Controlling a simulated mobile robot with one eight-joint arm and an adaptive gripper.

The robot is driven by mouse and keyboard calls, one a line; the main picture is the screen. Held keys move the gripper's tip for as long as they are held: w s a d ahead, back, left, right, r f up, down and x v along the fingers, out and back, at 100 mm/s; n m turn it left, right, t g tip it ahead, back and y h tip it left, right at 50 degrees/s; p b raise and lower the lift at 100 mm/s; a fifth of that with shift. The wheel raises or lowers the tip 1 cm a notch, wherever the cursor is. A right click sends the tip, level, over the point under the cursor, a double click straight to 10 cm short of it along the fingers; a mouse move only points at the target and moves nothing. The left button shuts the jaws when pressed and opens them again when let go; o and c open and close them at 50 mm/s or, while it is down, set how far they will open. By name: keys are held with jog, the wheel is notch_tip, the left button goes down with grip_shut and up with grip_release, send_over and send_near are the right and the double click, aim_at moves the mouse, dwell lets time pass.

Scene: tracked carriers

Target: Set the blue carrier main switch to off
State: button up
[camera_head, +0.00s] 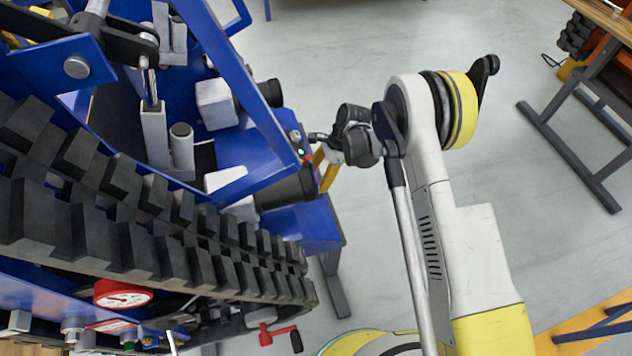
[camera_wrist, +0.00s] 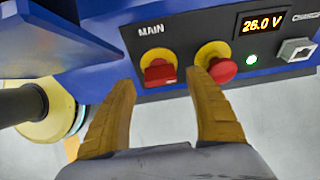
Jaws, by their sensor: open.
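The blue carrier (camera_head: 240,148) with black tracks fills the left of the head view. In the wrist view its dark control panel carries the main switch (camera_wrist: 158,74), a red knob on a yellow plate under the word MAIN. My gripper (camera_wrist: 162,80) is open, its yellow fingers below the panel, one to either side of the switch knob. The fingers look apart from the knob; the remaining gap in depth is hard to judge. In the head view my gripper (camera_head: 317,166) is at the carrier's right end, where the switch is too small to make out.
A red mushroom button (camera_wrist: 222,70) on a yellow base sits right of the switch, close to my right fingertip. The lit display (camera_wrist: 264,22) reads 26.0 V and a green lamp (camera_wrist: 252,59) glows. A black cylinder (camera_head: 288,190) juts out nearby.

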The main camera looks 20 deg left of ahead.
jog(key=shift+x, duration=0.75)
jog(key=c, duration=1.2)
